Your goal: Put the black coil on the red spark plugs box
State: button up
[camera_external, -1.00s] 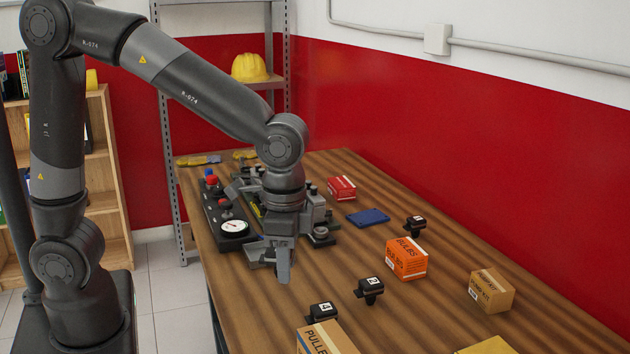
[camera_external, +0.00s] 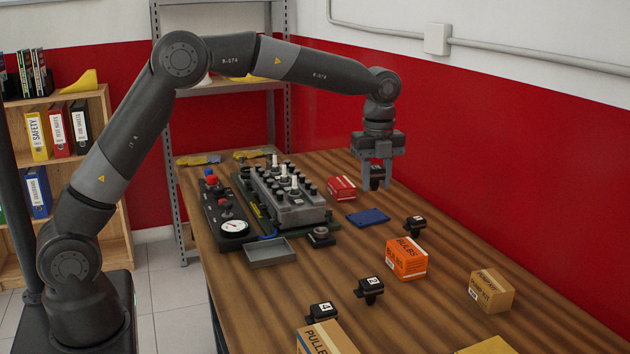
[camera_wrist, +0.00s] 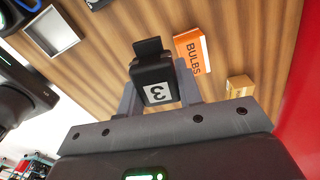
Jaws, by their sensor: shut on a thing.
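My gripper (camera_external: 376,186) is shut on a black coil (camera_external: 376,181) and holds it above the far right part of the table. In the wrist view the coil (camera_wrist: 155,82) sits between the fingers with a white label reading 3. The red spark plugs box (camera_external: 341,188) lies on the table, to the left of my gripper and lower in the external view. I do not make it out in the wrist view.
A blue flat item (camera_external: 368,217) lies in front of the red box. Other coils (camera_external: 370,289), (camera_external: 414,224), (camera_external: 321,314) and an orange bulbs box (camera_external: 407,259) stand nearer. The engine trainer (camera_external: 288,203) and a grey tray (camera_external: 270,252) are to the left.

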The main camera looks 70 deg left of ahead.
jog(key=w+a+m, duration=0.3)
jog(key=w+a, duration=0.1)
jog(key=a, duration=0.6)
jog(key=m, duration=0.4)
send_over(344, 188)
notch_tip(344, 188, down, 9)
jog(key=shift+a+r, duration=0.15)
jog(key=shift+f, duration=1.95)
jog(key=shift+f, duration=0.1)
jog(key=o, duration=1)
jog(key=shift+o, duration=0.2)
